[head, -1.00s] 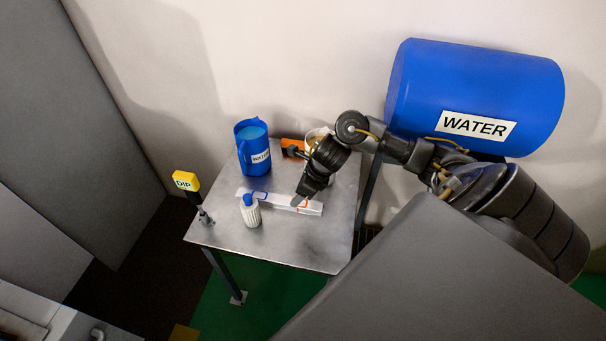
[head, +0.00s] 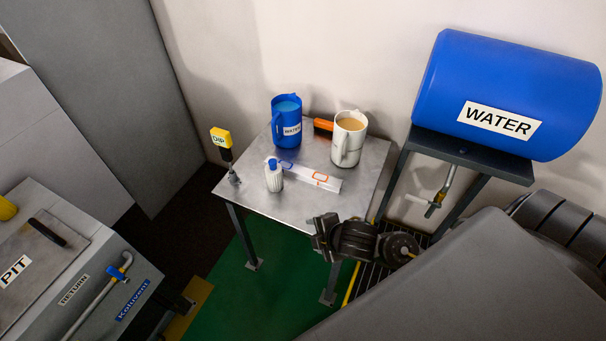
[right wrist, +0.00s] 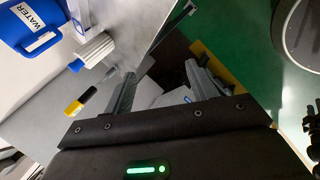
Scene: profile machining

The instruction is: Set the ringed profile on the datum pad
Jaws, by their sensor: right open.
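I cannot pick out the ringed profile or the datum pad for certain. A long white strip (head: 313,177) lies on the steel table, with a blue outline near its left end and an orange one near its right end. My right gripper (head: 322,234) is past the table's front right edge, apart from the strip. In the right wrist view its fingers (right wrist: 160,82) are spread with nothing between them. My left gripper is not in view.
A blue water drum (head: 505,85) stands right; a pit unit (head: 60,265) is left.

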